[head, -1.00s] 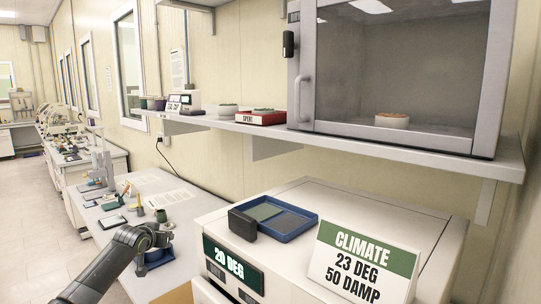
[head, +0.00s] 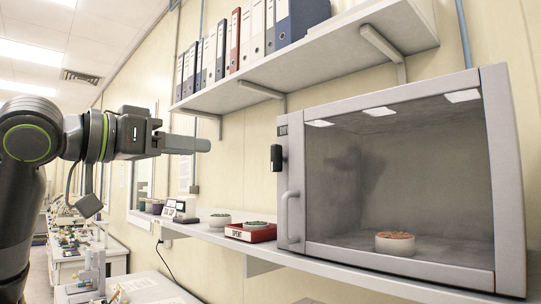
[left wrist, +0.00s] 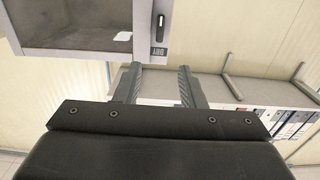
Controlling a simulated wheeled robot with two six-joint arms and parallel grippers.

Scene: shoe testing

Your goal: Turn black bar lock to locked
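The black bar lock (head: 276,158) sits on the left frame of the grey glass-fronted cabinet (head: 390,262), above its handle (head: 289,217). The bar stands upright. In the left wrist view the lock (left wrist: 160,20) shows as a small dark upright bar near the cabinet's label, beyond the fingertips. My left gripper (head: 205,145) is raised left of the cabinet, pointing right, apart from the lock. Its two fingers (left wrist: 159,70) are spread with nothing between them. My right gripper is out of view.
A bowl (head: 395,243) stands inside the cabinet. A red box (head: 250,234) and another bowl (head: 220,219) stand on the shelf left of it. The space between gripper and lock looks clear.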

